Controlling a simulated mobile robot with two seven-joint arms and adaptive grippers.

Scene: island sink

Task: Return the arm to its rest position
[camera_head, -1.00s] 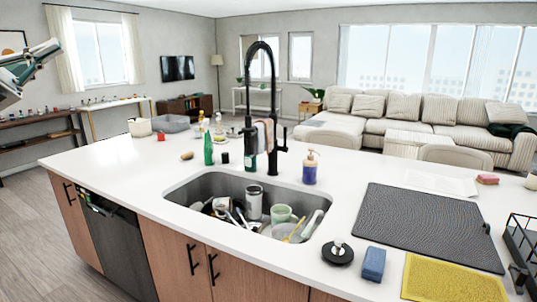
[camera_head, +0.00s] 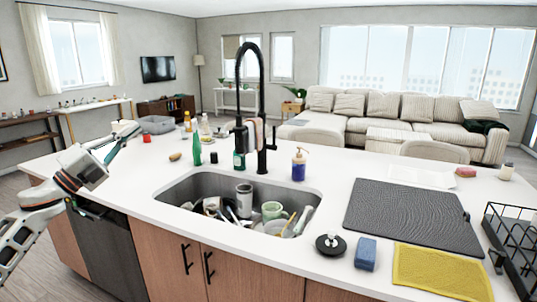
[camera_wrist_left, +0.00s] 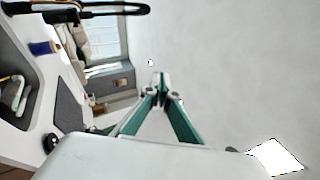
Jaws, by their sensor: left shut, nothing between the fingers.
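My left arm comes in from the left edge in the head view. Its gripper (camera_head: 127,132), with green and grey fingers, is raised by the left end of the white island counter and holds nothing. In the left wrist view its two fingers (camera_wrist_left: 160,82) meet at the tips, shut and empty, with a plain pale wall or ceiling behind them. My right gripper is in no view.
The island's sink (camera_head: 180,190) holds several dishes below a black faucet (camera_head: 262,100). A green bottle (camera_head: 197,145) and a soap dispenser (camera_head: 299,167) stand behind it. A dark drying mat (camera_head: 410,215), yellow cloth (camera_head: 440,270) and black rack (camera_head: 515,245) lie right. The counter's left end is mostly clear.

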